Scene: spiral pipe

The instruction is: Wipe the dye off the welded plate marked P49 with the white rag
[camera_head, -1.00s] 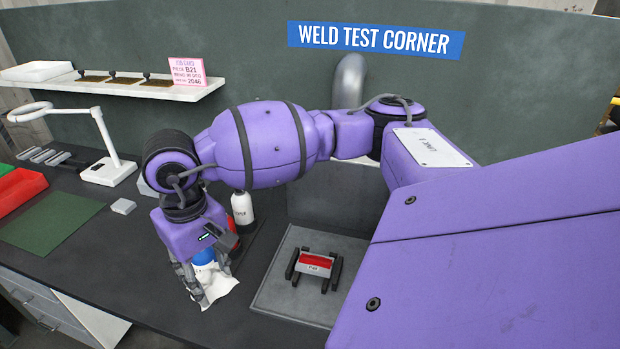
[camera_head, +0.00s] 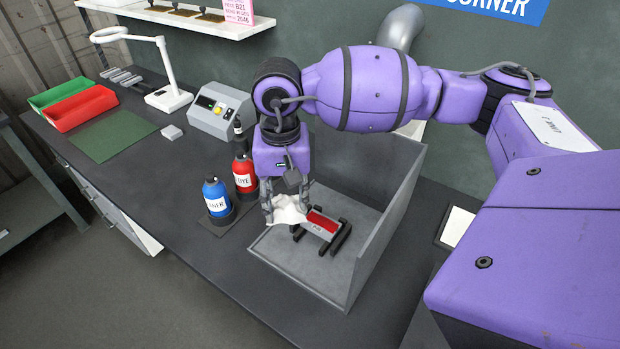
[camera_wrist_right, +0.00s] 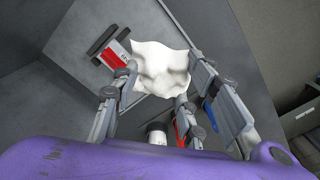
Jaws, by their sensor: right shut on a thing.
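The welded plate (camera_head: 324,221) rests on black supports in a grey open-fronted booth (camera_head: 372,262). Its top is covered with red dye, and the mark on its front edge is too small to read. My right gripper (camera_head: 286,205) points down at the plate's left and is shut on the white rag (camera_head: 290,212). The rag hangs crumpled beside the plate's left end; I cannot tell whether they touch. In the right wrist view the rag (camera_wrist_right: 160,70) spreads beyond the fingers, next to the red plate (camera_wrist_right: 115,53). My left gripper is out of view.
A blue bottle (camera_head: 217,198) and a red bottle labelled DYE (camera_head: 245,175) stand just left of the booth, close to my right gripper. The booth's right wall (camera_head: 385,230) rises beside the plate. The counter front left of the booth is clear.

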